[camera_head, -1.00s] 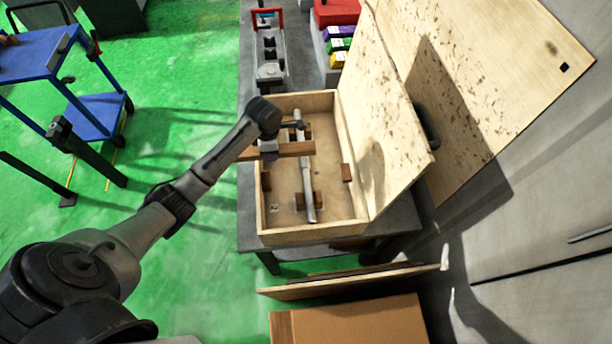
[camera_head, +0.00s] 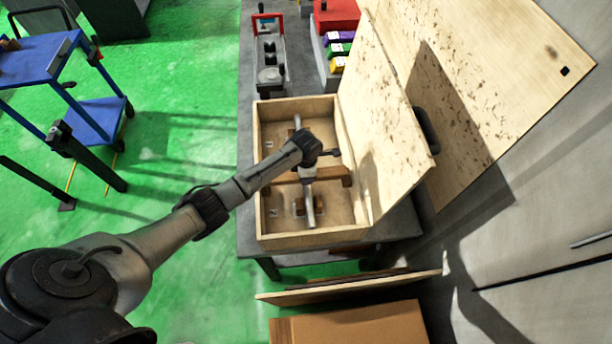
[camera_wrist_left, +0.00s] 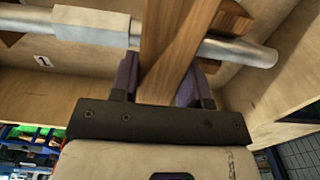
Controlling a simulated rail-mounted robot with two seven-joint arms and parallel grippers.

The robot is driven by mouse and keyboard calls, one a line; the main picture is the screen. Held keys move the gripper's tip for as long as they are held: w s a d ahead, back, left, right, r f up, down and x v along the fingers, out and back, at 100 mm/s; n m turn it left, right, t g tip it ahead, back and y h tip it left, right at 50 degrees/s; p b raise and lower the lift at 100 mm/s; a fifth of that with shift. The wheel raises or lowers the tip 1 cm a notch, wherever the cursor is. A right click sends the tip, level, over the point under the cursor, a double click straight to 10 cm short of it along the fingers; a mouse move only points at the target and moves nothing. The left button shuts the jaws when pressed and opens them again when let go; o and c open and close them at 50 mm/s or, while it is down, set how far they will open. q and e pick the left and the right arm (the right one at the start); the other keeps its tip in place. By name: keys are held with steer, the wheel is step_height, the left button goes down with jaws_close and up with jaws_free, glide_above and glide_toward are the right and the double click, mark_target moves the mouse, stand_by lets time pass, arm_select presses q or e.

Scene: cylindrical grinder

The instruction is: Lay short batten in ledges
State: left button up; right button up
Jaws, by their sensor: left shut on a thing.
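The short batten (camera_head: 333,172), a brown wooden strip, lies crosswise over the metal shaft (camera_head: 309,212) inside the open wooden box (camera_head: 290,239). My left gripper (camera_head: 307,174) is shut on the batten near its middle. In the left wrist view the batten (camera_wrist_left: 178,35) runs between the purple fingers of the gripper (camera_wrist_left: 165,88), across the shaft (camera_wrist_left: 240,50). The batten's right end is at the right wall, where a small ledge was visible. The side ledges are hidden by the batten and arm, so I cannot tell whether it rests on them. My right gripper is not in view.
The box's raised lid (camera_head: 385,130) stands along its right side. The shaft sits on wooden saddle blocks (camera_head: 299,207). A cardboard carton (camera_head: 350,322) is in front.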

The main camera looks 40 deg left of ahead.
arm_select(q)
steer(key=shift+f, duration=0.75)
steer(key=shift+f, duration=0.25)
steer(key=o, duration=1)
